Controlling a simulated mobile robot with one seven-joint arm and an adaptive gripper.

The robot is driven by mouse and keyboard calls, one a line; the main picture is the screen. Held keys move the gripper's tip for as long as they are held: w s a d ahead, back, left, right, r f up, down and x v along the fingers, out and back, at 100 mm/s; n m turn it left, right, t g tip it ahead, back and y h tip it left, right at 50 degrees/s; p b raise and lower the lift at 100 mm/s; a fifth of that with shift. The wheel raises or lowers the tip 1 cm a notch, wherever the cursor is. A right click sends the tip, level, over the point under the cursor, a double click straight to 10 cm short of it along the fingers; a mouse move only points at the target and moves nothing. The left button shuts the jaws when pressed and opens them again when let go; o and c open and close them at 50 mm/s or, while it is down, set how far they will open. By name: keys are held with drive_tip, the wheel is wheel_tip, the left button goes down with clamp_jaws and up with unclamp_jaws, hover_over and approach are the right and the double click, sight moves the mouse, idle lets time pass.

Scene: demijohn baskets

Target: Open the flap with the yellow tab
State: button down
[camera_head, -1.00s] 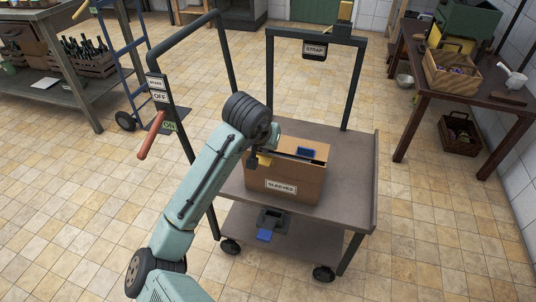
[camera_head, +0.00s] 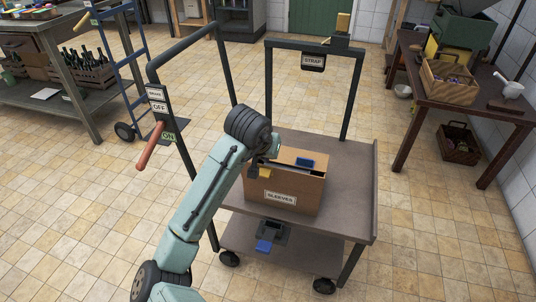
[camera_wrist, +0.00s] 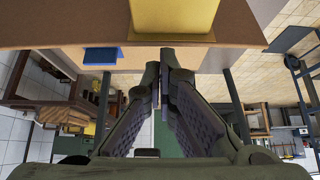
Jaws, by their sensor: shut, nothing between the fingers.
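A brown cardboard box labelled SLEEVES (camera_head: 300,201) stands on the cart's upper deck. The yellow tab (camera_head: 265,173) is at the box's upper left, partly hidden by my gripper; it also shows large at the top of the wrist view (camera_wrist: 172,16). A blue tab (camera_head: 305,162) is on the top, farther right, also in the wrist view (camera_wrist: 100,55). My gripper (camera_wrist: 160,66) is shut and empty, its fingertips close to the box edge by the yellow tab. I cannot tell whether they touch. A dark gap shows along part of the box top.
The cart deck (camera_head: 345,190) is bare around the box. The cart has an upright frame with a STRAP sign (camera_head: 313,61) and a handle with a red lever (camera_head: 150,146). A table (camera_head: 500,112) stands right, a bench with bottles left.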

wheel_tip(320, 180, up, 10)
drive_tip(key=shift+s+f+p, duration=0.25)
drive_tip(key=shift+s+p, duration=0.05)
drive_tip(key=shift+p, duration=0.1)
idle(0.5)
